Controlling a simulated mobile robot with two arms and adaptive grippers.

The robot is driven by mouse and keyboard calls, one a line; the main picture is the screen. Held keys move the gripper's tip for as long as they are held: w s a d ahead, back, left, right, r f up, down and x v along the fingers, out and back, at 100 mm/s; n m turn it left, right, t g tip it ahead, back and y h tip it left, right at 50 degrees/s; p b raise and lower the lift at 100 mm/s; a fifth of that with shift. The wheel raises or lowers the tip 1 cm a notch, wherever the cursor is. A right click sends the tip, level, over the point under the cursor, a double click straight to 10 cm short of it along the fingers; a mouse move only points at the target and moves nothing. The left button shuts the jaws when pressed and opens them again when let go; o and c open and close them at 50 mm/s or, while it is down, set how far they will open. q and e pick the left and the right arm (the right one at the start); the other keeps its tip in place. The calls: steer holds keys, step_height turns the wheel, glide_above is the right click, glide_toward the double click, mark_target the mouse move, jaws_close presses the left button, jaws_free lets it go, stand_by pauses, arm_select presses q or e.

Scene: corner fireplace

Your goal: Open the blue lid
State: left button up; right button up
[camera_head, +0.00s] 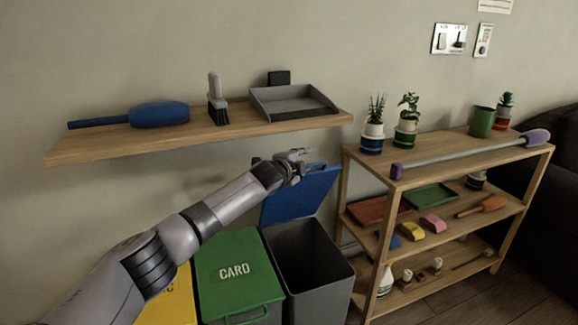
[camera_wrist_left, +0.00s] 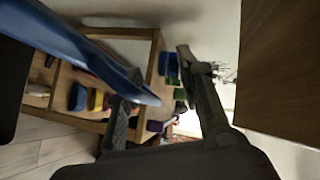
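The blue lid (camera_head: 300,195) stands raised, tilted up toward the wall, at the back of a dark grey bin (camera_head: 310,262) whose mouth is open. My left gripper (camera_head: 303,156) is at the lid's top edge, with its fingers pointing right. In the left wrist view the lid (camera_wrist_left: 85,45) comes in from the upper left, and its edge passes in front of one finger. I cannot tell whether the finger touches the lid. My right gripper is not in view.
A green-lidded bin (camera_head: 238,272) marked CARD and a yellow one (camera_head: 170,300) stand left of the open bin. A wall shelf (camera_head: 240,132) hangs just above my left arm. A wooden rack (camera_head: 350,195) with plants and tools stands close on the right.

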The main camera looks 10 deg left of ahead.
arm_select(q)
steer(key=v, duration=1)
steer(key=shift+a+r, duration=0.25)
steer(key=shift+r, duration=0.1)
steer(key=shift+w, duration=0.1)
